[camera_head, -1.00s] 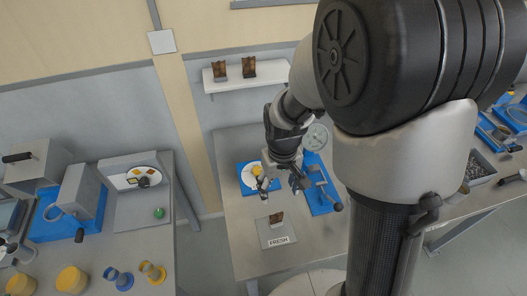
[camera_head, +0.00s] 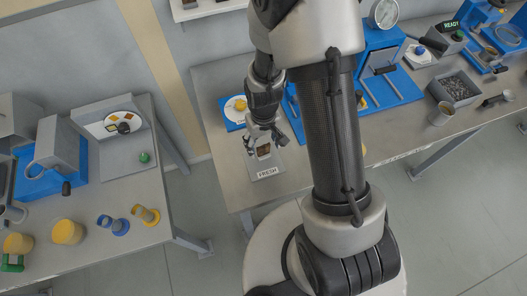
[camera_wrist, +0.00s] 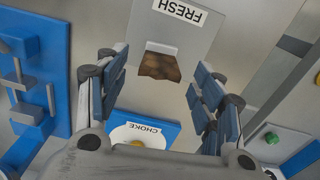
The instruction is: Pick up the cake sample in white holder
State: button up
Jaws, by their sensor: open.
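The cake sample (camera_wrist: 158,67) is a brown block in a white holder (camera_wrist: 161,48). It stands on the grey plate labelled FRESH (camera_head: 268,175) on the metal table. My gripper (camera_wrist: 156,70) is open, pointing down, with one pair of blue-padded fingers on each side of the sample in the wrist view. In the head view my gripper (camera_head: 264,143) is right over the sample (camera_head: 263,150) and partly hides it. Whether the fingers touch it or how high they are above the plate cannot be told.
A blue CHOKE board (camera_wrist: 142,132) with a white disc lies beside the plate. A left table (camera_head: 150,183) holds yellow and blue cups and a green knob. The table front by the plate is clear.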

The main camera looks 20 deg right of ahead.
aim_at(263, 146)
notch_tip(263, 146, down, 3)
jog(key=shift+f, duration=0.15)
jog(key=shift+c, duration=0.2)
jog(key=c, duration=1.2)
jog(key=shift+o, duration=0.2)
